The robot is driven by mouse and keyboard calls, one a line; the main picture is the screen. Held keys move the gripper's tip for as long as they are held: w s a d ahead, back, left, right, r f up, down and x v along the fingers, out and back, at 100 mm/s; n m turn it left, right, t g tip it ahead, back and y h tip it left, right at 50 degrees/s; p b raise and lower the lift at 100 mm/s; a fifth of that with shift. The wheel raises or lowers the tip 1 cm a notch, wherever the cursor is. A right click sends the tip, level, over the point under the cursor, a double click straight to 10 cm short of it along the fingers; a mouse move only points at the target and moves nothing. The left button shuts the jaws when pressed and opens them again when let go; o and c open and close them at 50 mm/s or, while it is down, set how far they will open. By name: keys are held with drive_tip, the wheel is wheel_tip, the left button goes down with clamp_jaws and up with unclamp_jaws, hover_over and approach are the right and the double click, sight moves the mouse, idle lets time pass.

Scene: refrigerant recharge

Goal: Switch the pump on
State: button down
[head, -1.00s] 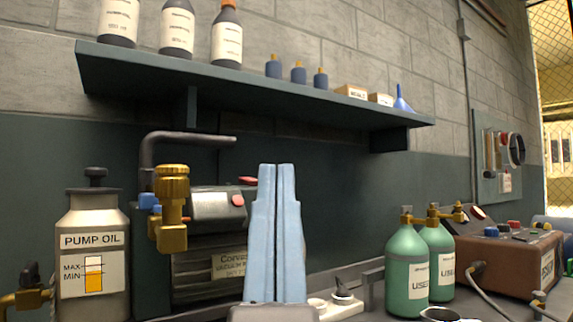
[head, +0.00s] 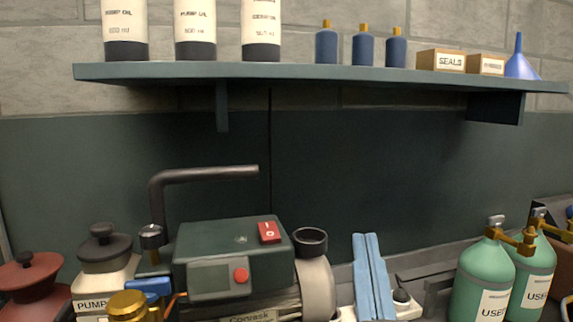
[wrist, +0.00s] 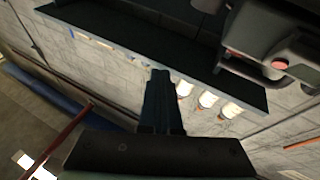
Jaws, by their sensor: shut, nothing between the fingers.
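The vacuum pump (head: 235,262) stands at the lower middle of the head view, with a dark green housing and a pale round end. A red rocker switch (head: 269,232) with white marks sits on its top right. A round red button (head: 241,275) is on a grey panel on its front. In the wrist view, part of what looks like the pump (wrist: 258,45) shows at the upper right. My gripper (head: 366,236) points up, right of the pump and apart from the switch, its two pale blue fingers together and empty. It also shows dark in the wrist view (wrist: 160,75).
A shelf (head: 300,74) with bottles and small boxes (head: 440,59) runs above the pump. A bent dark pipe (head: 205,174) rises behind it. Green cylinders (head: 482,280) stand at right. A brass fitting (head: 128,305) and the pump oil container (head: 103,270) are at left.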

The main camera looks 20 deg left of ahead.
drive_tip(key=s+a+r+n+g+y+p, duration=0.3)
drive_tip(key=g+p, duration=0.4)
drive_tip(key=p, duration=1.7)
wheel_tip(320, 180, up, 2)
drive_tip(key=s+a+y, duration=0.1)
drive_tip(key=a, duration=0.1)
drive_tip(key=shift+s+a+r+p, duration=0.25)
drive_tip(key=shift+a+p, duration=0.1)
drive_tip(key=shift+p, duration=0.05)
drive_tip(key=p, duration=0.4)
hover_over(270, 237)
drive_tip(key=shift+s+d+f, duration=0.3)
drive_tip(key=shift+s+f, duration=0.05)
drive_tip(key=shift+s, duration=0.05)
drive_tip(key=f, duration=0.2)
drive_tip(key=shift+w+a+f, duration=0.2)
drive_tip(key=shift+w+f, duration=0.05)
drive_tip(key=shift+f, duration=0.1)
drive_tip(key=shift+w+f, duration=0.1)
drive_tip(key=shift+f, duration=0.75)
drive_tip(key=shift+r+g+p, duration=0.1)
drive_tip(key=shift+g+p, duration=0.2)
drive_tip(key=shift+p, duration=0.2)
